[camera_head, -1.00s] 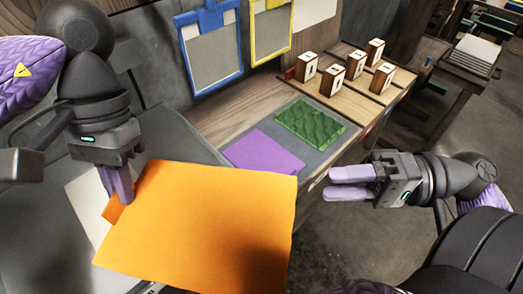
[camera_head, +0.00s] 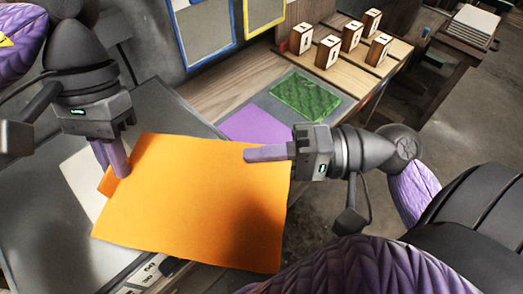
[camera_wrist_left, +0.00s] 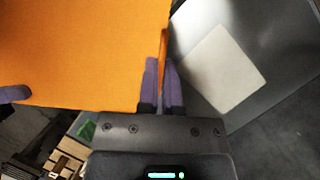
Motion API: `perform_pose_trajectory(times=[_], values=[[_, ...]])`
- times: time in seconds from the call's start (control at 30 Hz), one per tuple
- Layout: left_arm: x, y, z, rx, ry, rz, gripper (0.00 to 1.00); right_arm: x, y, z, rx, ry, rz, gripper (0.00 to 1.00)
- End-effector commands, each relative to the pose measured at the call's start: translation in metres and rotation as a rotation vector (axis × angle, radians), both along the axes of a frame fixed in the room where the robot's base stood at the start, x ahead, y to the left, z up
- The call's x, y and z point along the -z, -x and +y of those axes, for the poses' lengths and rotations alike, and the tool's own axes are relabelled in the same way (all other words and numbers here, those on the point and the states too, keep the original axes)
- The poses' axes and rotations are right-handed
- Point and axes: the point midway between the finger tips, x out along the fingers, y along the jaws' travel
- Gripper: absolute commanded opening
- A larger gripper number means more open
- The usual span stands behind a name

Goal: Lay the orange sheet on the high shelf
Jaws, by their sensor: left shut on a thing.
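The orange sheet (camera_head: 195,205) hangs tilted in front of me and shows large in the left wrist view (camera_wrist_left: 75,45). My left gripper (camera_head: 113,168) is shut on its left edge, near a small folded tab; its fingers (camera_wrist_left: 163,85) show in the left wrist view. My right gripper (camera_head: 248,154) is at the sheet's upper right edge. One finger lies over the sheet there; the other finger is hidden, so its grip is unclear. I cannot tell which surface is the high shelf.
A purple sheet (camera_head: 257,125) and a green patterned sheet (camera_head: 308,95) lie on a grey surface behind. Several numbered wooden blocks (camera_head: 328,51) stand further back. A white sheet (camera_head: 82,180) lies on a grey surface at left. Blue and yellow frames hang on the wall.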

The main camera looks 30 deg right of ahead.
Motion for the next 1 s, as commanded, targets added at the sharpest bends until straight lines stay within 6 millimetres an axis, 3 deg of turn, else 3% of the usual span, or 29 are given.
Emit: perform_pose_trajectory(times=[0.2, 0.23, 0.4, 0.7, 0.77, 1.0], values=[[0.0, 0.0, 0.0, 0.0, 0.001, 0.0, 0.0, 0.001, 0.0, 0.0, 0.0, 0.003, 0.001, 0.0], [0.0, 0.0, 0.0, 0.0, 0.001, 0.0, 0.12, 0.001, 0.0, 0.0, 0.0, 0.003, 0.001, 0.0], [0.0, 0.0, 0.0, 0.0, 0.001, 0.0, 0.47, 0.001, 0.0, 0.0, 0.0, 0.003, 0.001, 0.0], [-0.007, -0.003, -0.001, -0.001, 0.0, -0.002, 0.47, 0.0, 0.0, 0.0, 0.0, 0.002, 0.001, 0.0], [-0.017, -0.007, -0.004, -0.001, -0.001, -0.005, 0.47, 0.0, 0.0, 0.0, 0.0, 0.002, 0.001, 0.0], [-0.084, -0.031, -0.018, -0.006, -0.004, -0.011, 0.47, 0.0, 0.0, 0.0, 0.0, 0.002, 0.001, 0.0]])
